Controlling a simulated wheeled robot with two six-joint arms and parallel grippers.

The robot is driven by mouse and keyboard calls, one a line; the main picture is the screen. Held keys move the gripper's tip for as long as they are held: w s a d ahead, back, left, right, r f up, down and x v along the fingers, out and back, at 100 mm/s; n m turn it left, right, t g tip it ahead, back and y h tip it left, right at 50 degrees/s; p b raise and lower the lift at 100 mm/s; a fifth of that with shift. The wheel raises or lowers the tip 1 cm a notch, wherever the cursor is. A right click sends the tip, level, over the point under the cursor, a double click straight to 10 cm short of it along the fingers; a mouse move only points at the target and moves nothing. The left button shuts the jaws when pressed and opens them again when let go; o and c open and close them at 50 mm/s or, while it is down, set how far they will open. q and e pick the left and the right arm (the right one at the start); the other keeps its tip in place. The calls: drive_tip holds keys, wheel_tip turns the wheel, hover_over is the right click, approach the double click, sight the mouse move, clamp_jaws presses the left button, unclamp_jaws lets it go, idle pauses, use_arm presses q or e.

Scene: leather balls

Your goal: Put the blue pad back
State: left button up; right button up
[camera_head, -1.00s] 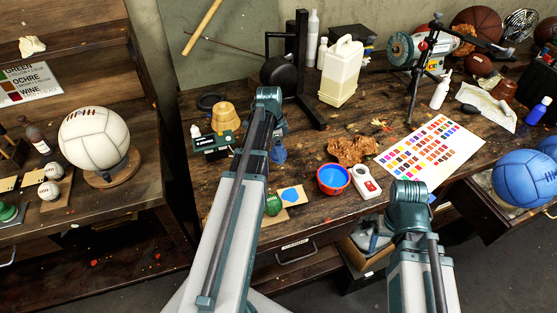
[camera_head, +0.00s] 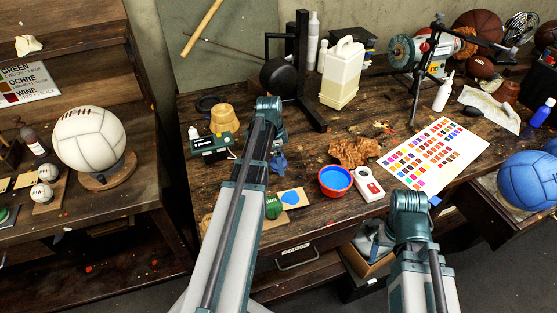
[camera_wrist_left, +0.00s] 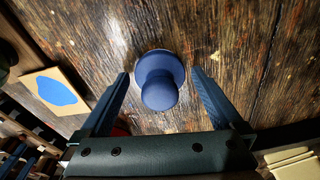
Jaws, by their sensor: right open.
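The blue pad (camera_wrist_left: 158,82), round with a knob on top, stands on the dark wooden bench in the left wrist view. My left gripper (camera_wrist_left: 161,74) is open, one finger on each side of the pad, with gaps showing between them. In the head view my left forearm mostly hides this spot; a small blue patch shows beside it, but I cannot tell whether it is pad or finger. A card with a blue blot (camera_wrist_left: 52,90) lies left of the pad; it also shows in the head view (camera_head: 291,198). My right gripper (camera_head: 375,243) hangs open and empty by the bench's front edge.
A green pad (camera_head: 273,207) sits beside the blot card. A red bowl of blue paint (camera_head: 335,181), a white device (camera_head: 369,184) and a colour chart (camera_head: 432,155) lie to the right. A green boxy device (camera_head: 211,144) is at left. An open drawer holds a blue ball (camera_head: 527,180).

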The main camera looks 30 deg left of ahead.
use_arm(q)
drive_tip(key=r+p, duration=0.8)
drive_tip(key=a+r+p, duration=0.1)
drive_tip(key=r+p, duration=0.3)
drive_tip(key=shift+s+a+r, duration=0.1)
drive_tip(key=shift+s+r, duration=0.05)
drive_tip(key=shift+s, duration=0.25)
drive_tip(key=f+b, duration=0.8)
drive_tip(key=w+d+f+b, duration=0.1)
drive_tip(key=f+b, duration=0.3)
drive_tip(key=shift+d+f, duration=0.1)
drive_tip(key=shift+f, duration=0.05)
idle(0.5)
